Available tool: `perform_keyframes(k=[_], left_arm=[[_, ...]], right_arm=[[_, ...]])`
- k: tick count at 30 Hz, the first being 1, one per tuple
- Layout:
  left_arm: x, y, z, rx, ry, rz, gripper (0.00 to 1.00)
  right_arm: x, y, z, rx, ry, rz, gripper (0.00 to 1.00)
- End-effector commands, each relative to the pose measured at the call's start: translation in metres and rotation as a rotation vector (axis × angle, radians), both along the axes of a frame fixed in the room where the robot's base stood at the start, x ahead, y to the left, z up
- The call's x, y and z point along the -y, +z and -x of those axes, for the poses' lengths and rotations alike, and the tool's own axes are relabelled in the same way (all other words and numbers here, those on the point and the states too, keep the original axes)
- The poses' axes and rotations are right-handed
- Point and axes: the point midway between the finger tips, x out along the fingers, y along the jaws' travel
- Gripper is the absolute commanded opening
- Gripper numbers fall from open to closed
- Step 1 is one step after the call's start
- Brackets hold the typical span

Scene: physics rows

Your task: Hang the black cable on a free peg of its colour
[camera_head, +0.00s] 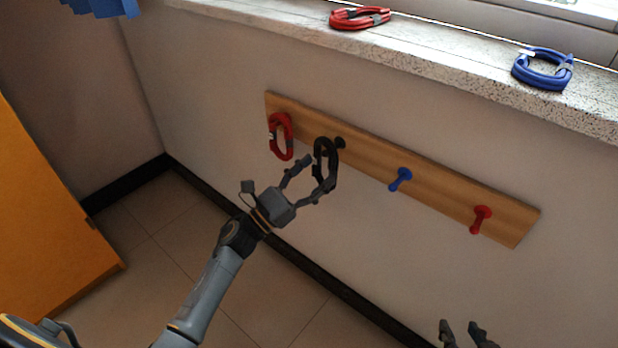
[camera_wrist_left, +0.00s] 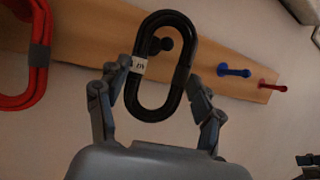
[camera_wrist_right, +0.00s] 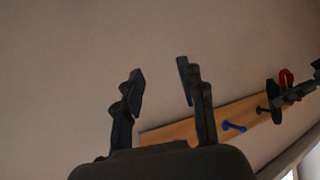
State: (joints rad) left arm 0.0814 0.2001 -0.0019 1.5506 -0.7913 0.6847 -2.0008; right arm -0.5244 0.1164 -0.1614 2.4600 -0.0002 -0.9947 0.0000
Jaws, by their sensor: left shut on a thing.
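The black cable (camera_head: 333,163) is an oblong coil with a white label, upright in front of the peg board. My left gripper (camera_head: 318,174) is shut on its lower part; in the left wrist view the fingers press both sides of the coil (camera_wrist_left: 187,67). The black peg (camera_head: 340,143) shows just right of the cable in the head view and through the loop's upper opening in the left wrist view (camera_wrist_left: 165,44). I cannot tell whether its tip is inside the loop. My right gripper (camera_wrist_right: 160,88) is open and empty, low at the right in the head view (camera_head: 466,330).
The wooden board (camera_head: 440,193) also has a free blue peg (camera_head: 400,179) and a free red peg (camera_head: 480,218). A red cable (camera_head: 274,142) hangs at its left end. Another red cable (camera_head: 358,18) and a blue cable (camera_head: 542,69) lie on the sill (camera_head: 450,65).

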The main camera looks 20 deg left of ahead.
Motion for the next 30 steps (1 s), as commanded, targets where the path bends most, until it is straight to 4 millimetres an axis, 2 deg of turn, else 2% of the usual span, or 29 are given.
perform_keyframes(k=[9,30], left_arm=[[0.007,-0.001,-0.018,0.002,-0.001,0.0,0.34],[0.008,-0.006,-0.022,0.0,-0.001,0.0,0.33]], right_arm=[[-0.002,0.002,-0.003,0.026,0.002,-0.009,0.4],[-0.015,0.037,-0.03,0.243,0.018,-0.059,0.4]])
